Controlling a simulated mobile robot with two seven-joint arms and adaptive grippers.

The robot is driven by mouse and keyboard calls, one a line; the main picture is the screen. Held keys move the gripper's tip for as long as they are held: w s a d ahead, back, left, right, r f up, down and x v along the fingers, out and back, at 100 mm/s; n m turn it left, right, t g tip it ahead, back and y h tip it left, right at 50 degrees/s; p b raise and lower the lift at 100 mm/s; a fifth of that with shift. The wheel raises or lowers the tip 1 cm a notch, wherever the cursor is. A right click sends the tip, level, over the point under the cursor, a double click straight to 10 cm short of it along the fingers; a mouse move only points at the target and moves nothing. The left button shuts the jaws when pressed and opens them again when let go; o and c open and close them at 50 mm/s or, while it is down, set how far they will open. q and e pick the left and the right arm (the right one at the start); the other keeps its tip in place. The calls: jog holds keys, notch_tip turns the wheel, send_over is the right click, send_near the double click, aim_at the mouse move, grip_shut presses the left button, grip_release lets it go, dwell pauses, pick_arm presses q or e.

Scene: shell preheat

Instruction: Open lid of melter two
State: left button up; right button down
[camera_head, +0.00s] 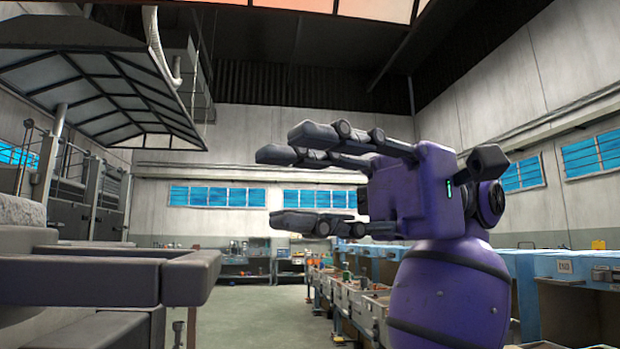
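A dark grey machine part with a thick bar (85,281) fills the lower left. It may belong to a melter, but I cannot tell which one, and no lid is clearly readable. A visible gap lies between the gripper and this bar.
Tall grey cabinets (90,190) stand at the left under a dark canopy (100,90). Blue stations (570,300) and a row of bins (350,295) line the right. A grey floor aisle (255,315) runs free between, toward a bench (245,265) at the back.

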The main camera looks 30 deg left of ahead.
dwell(0.3)
jog(key=shift+w+r+p, duration=0.1)
jog(key=shift+r+p, duration=0.2)
jog(key=shift+p, duration=0.05)
dwell(0.3)
